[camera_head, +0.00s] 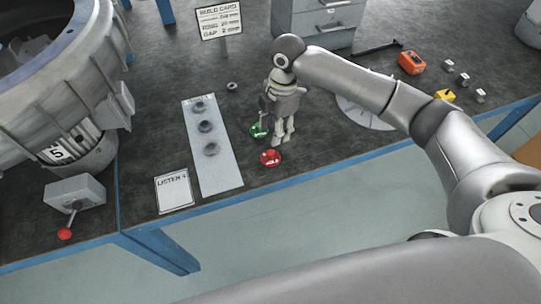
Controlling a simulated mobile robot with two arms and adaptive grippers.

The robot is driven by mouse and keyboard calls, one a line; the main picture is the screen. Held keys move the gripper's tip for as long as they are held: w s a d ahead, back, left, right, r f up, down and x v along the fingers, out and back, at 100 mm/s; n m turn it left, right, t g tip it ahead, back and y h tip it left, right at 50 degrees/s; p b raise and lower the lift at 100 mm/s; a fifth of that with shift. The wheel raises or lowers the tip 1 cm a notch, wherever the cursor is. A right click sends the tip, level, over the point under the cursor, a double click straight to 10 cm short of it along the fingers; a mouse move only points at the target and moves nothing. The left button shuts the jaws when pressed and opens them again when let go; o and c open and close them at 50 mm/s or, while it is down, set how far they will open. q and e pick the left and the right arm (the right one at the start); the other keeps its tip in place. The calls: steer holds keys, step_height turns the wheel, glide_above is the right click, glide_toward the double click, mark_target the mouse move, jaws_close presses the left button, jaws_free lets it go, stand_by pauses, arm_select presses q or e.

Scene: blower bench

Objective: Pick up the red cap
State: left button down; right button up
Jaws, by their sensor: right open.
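A round red cap-like disc (270,158) with pale lettering lies flat on the dark bench top near its front edge. My right gripper (284,140) points down just above and to the right of it, with open, empty fingers. The fingers look apart from the red disc; their exact height above the bench is hard to tell. A similar green disc (259,131) lies just behind the red one, left of the gripper, partly covered by it. My left gripper is not in view.
A pale strip with several grey rings (224,176) and a "LISTEN" card (174,191) lie to the left. A large round machine (60,90) and a red-knobbed lever box (75,192) stand further left. An orange box (411,62) and small blocks are at right. The blue bench edge (330,162) runs in front.

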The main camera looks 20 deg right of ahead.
mark_target(270, 153)
steer(key=f, duration=0.3)
steer(key=shift+s+a+f, duration=0.1)
steer(key=shift+a+f, duration=0.2)
steer(key=shift+f, duration=0.05)
steer(key=f, duration=0.2)
steer(key=f+p, duration=0.1)
steer(key=f, duration=0.2)
steer(key=shift+s+a+f, duration=0.15)
steer(key=shift+a+f, duration=0.15)
steer(key=shift+a, duration=0.05)
steer(key=shift+c, duration=0.2)
steer(key=c, duration=0.9)
